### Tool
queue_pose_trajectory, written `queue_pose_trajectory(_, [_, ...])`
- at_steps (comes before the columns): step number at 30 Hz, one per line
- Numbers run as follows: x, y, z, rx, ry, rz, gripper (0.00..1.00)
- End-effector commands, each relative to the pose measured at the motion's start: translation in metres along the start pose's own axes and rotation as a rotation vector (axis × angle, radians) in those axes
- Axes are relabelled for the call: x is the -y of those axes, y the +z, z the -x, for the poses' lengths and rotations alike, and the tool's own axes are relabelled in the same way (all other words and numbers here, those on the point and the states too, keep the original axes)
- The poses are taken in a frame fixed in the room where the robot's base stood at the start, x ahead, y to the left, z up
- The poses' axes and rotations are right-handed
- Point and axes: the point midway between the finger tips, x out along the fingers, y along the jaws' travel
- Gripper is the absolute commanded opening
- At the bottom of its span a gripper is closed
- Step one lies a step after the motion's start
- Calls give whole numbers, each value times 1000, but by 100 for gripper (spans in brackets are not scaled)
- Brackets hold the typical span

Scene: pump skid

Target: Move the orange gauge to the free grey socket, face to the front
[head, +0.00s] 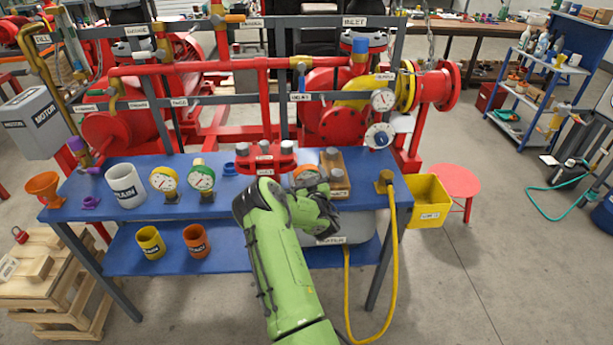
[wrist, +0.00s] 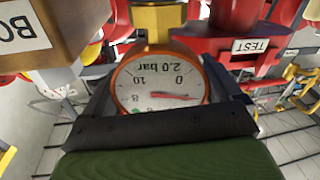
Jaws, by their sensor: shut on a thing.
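The orange gauge (head: 306,172) is held in my gripper (head: 318,188) above the back half of the blue bench, beside a red block. In the wrist view the gauge (wrist: 160,85) sits between the jaws (wrist: 160,100), its white dial toward the camera and its print upside down in that picture. A yellow part (wrist: 160,18) shows at the gauge's lower side; I cannot tell whether it belongs to the gauge. The red block (head: 262,168) with grey round tops stands just left of the gauge. I cannot tell which grey socket is free.
A wooden block (head: 338,178) with a grey top stands close to the right of my gripper. Yellow and green gauges (head: 164,180) (head: 201,177) stand further left, near a white mug (head: 125,186). Red pipework (head: 210,66) rises behind the bench. A yellow hose (head: 393,240) hangs at right.

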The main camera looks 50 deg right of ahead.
Motion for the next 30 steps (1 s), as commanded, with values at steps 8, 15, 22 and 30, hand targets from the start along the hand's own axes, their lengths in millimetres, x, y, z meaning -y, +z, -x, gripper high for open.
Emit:
queue_pose_trajectory(8, [0, 1, 0, 1, 0, -1, 96])
queue_pose_trajectory(15, [0, 2, 1, 3, 1, -1, 100])
queue_pose_trajectory(22, [0, 1, 40, 10, 2, -1, 100])
queue_pose_trajectory(30, [-1, 1, 117, 9, 5, 0, 100])
